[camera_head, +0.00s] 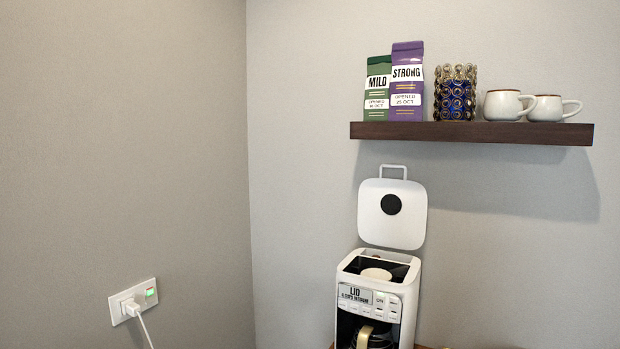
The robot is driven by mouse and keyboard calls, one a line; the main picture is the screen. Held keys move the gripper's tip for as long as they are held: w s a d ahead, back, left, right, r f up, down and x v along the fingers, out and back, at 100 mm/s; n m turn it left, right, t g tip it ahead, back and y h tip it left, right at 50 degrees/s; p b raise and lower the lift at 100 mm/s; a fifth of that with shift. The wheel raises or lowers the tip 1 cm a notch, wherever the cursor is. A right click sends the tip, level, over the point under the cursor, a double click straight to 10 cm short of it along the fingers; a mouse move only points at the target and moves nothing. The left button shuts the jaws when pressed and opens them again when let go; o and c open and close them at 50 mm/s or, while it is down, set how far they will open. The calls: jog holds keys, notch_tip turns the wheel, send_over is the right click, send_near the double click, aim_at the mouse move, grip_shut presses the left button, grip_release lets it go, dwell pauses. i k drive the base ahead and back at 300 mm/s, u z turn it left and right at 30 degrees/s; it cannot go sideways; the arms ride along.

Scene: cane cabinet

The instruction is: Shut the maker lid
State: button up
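The white coffee maker (411,297) stands below the shelf against the back wall, its lower part cut off by the frame's bottom edge. Its white lid (392,229) is raised upright at the back, with a black disc on its inner face and a loop handle at the top. The open top shows a dark well with a pale round thing (376,274) in it. The small display (355,294) on the front reads "LID" with a smaller line below. A carafe with a gold-coloured part (364,338) shows partly in the front bay. My gripper is not in view.
A dark wooden shelf (470,132) hangs above the maker. It bears a green MILD bag (377,88), a purple STRONG bag (407,80), a blue beaded holder (455,93) and two white cups (503,105). A plugged wall socket (134,301) is at left. The space before the walls looks clear.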

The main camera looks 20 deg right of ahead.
aim_at(393, 212)
jog(key=k, duration=0.65)
jog(key=z, duration=0.6)
jog(key=i, duration=1.5)
jog(key=u, duration=0.1)
